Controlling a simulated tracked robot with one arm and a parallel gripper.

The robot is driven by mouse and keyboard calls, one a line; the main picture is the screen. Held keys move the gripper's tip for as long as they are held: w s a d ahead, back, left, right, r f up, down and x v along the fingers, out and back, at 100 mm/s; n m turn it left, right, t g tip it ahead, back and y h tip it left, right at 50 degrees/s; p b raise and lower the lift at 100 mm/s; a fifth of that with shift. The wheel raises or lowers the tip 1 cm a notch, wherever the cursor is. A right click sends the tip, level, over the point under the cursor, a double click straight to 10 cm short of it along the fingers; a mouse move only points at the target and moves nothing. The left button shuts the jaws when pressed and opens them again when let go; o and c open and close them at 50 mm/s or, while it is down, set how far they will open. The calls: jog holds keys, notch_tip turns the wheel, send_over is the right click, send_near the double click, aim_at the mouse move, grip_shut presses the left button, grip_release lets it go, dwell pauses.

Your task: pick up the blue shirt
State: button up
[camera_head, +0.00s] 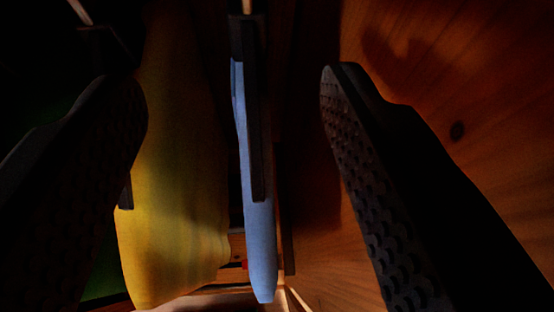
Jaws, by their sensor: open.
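The blue shirt (262,245) hangs edge-on as a narrow light-blue strip near the middle of the picture. A dark upright bar or hanger part covers much of its upper length. My gripper (235,85) is open, with one dark textured finger on the left and one on the right. In the picture the shirt lies between the two fingers, with gaps on both sides. No contact with the shirt shows. How far the shirt is beyond the fingertips I cannot tell.
A yellow garment (180,190) hangs just left of the shirt, partly behind the left finger. A wooden panel (460,60) stands close on the right. Something green shows dimly at the far left. The upper area is very dark.

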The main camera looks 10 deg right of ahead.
aim_at(248, 10)
jog(key=p+x, duration=0.1)
jog(key=x, duration=0.3)
jog(key=p+x, duration=0.1)
jog(key=x, duration=0.4)
jog(key=p+x, duration=0.2)
jog(key=x, duration=0.3)
jog(key=shift+d, duration=0.3)
jog(key=shift+s+r, duration=0.1)
grip_shut()
